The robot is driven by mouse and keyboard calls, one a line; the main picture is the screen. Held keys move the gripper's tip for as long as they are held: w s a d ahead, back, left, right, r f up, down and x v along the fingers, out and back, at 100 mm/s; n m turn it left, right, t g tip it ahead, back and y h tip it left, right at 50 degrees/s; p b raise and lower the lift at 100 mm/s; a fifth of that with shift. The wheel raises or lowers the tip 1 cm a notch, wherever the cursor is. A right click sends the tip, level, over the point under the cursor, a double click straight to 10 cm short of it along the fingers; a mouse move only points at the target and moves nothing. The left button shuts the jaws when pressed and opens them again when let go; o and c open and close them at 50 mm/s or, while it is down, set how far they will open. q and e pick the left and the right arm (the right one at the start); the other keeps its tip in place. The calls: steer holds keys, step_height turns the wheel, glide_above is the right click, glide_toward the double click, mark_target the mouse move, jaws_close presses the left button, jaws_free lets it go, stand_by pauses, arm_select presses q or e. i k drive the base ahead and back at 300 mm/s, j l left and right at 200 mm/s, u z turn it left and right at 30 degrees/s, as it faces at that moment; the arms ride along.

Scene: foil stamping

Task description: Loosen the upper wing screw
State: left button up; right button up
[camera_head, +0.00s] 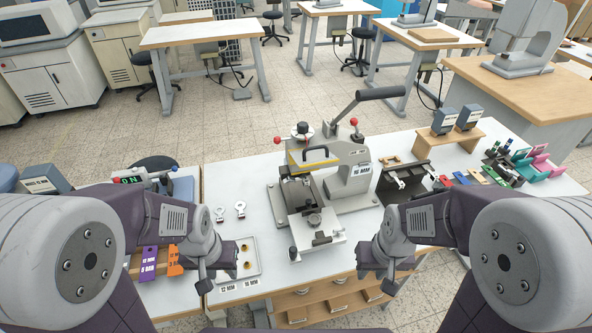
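The grey foil stamping press (355,198) stands in the middle of the white table, with a long black-handled lever (380,93) raised to the right. A dark knob (302,128) sits on top of its head. A small dark knob (314,219) sits lower, above the press bed (318,241). Which part is the upper wing screw is too small to tell. My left gripper (217,275) is in front and left of the press, its fingers apart and empty. My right gripper (376,273) is in front and right of it, fingers apart and empty. Neither touches the press.
A pale tray (256,270) with small brass pieces lies by my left gripper. A dark rack (405,182), a wooden stand (458,139) and coloured holders (540,162) fill the right side. An orange and purple rack (150,263) is at left.

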mark_target(289, 179)
steer(key=l+u, duration=0.35)
steer(key=l, duration=0.2)
steer(key=l+u, duration=0.4)
steer(key=k+l+u, duration=0.2)
steer(key=l+u, duration=0.15)
steer(key=l, duration=0.2)
